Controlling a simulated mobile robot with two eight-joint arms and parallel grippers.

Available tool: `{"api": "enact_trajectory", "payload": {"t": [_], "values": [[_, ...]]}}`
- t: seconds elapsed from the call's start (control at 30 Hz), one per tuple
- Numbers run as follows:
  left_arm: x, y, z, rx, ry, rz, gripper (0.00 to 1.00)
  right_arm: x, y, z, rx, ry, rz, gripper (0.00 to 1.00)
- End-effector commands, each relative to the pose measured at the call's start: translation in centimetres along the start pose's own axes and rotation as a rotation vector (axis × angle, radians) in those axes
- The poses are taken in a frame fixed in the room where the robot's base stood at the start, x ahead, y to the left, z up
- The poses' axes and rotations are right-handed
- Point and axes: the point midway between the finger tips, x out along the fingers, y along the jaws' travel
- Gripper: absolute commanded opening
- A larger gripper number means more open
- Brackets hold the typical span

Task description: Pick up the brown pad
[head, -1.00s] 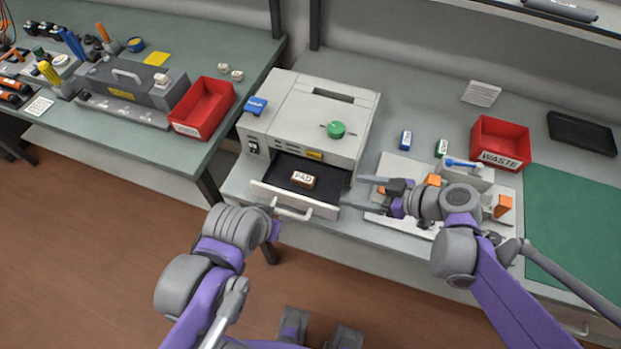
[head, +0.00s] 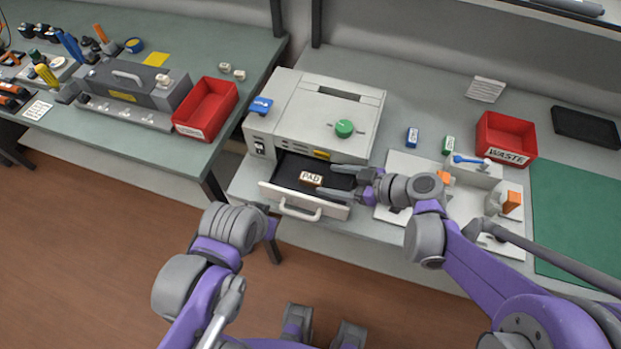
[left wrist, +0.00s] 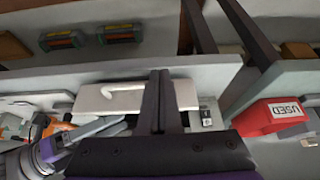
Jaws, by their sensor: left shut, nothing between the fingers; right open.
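The brown pad (head: 311,179), with a white label reading PAD, lies in the open dark drawer (head: 286,172) of the light grey machine (head: 312,112). My right gripper (head: 325,180) is open and points left over the drawer. Its two fingertips are at the right end of the pad, one behind and one in front; I cannot tell whether they touch it. My left gripper (head: 272,222) is below the drawer's left side, shut and empty. It also shows shut in the left wrist view (left wrist: 160,75), beside the white drawer front (left wrist: 130,97). The pad is not visible there.
A green knob (head: 344,128) and a blue piece (head: 261,105) are on the machine. A red WASTE bin (head: 506,137) and a pale fixture (head: 404,165) stand to the right. Another red bin (head: 205,108) is on the left table. The green mat (head: 575,215) is clear.

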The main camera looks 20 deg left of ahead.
Motion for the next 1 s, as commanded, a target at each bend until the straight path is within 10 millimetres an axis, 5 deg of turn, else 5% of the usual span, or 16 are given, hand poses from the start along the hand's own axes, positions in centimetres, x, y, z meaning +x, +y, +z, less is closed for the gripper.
{"api": "enact_trajectory", "payload": {"t": [0.4, 0.7, 1.0], "values": [[0.0, 0.0, 0.0, 0.0, 0.0, 0.0, 0.0, 5.0, -0.6, 0.1, -0.001, 0.001, -0.001, 0.77], [0.0, 0.0, 0.0, 0.0, 0.0, 0.0, 0.0, 5.5, -0.5, 0.2, 0.001, 0.0, 0.001, 0.77], [0.0, 0.0, 0.0, 0.0, 0.0, 0.0, 0.0, 5.5, -0.5, 0.1, 0.001, 0.0, 0.001, 0.27]]}}
